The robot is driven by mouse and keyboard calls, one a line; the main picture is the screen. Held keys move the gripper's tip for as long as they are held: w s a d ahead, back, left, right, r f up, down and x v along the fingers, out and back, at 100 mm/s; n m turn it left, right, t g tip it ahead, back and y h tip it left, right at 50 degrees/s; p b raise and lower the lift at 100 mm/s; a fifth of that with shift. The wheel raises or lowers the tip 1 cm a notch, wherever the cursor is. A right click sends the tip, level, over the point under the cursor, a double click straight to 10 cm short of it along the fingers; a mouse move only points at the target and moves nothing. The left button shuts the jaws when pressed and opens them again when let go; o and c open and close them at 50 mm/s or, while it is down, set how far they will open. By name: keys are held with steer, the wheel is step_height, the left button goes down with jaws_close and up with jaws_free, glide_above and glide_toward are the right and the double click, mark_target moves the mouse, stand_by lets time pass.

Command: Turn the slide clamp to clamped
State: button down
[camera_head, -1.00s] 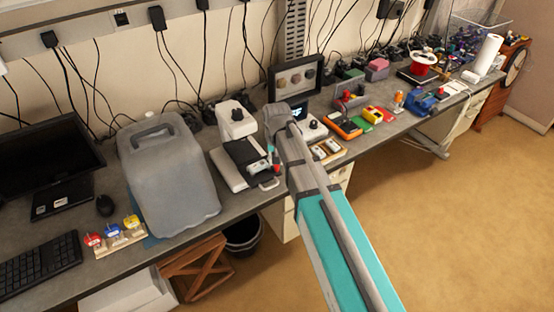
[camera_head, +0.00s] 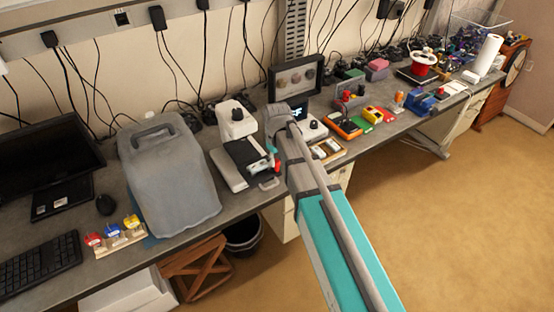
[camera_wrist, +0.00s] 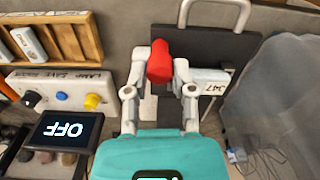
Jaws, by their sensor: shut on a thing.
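The slide clamp shows its red handle (camera_wrist: 160,62), which sits between the fingertips of my gripper (camera_wrist: 160,73) in the wrist view. The fingers are shut on the handle from both sides. Below it, the rest of the clamp is mostly hidden by the fingers and the teal gripper body. In the head view the red handle (camera_head: 277,166) shows beside the black plate (camera_head: 244,153) of a white device, with my arm just to its right. I cannot tell from these views whether the clamp stands at clamped.
A panel with black, blue and yellow knobs (camera_wrist: 62,92) and a display reading OFF (camera_wrist: 63,130) are close by in the wrist view. A metal loop handle (camera_head: 269,183) lies near the bench edge.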

steer(key=shift+s, duration=0.1)
steer(key=shift+c, duration=2.2)
jaws_free()
steer(key=shift+m, duration=0.5)
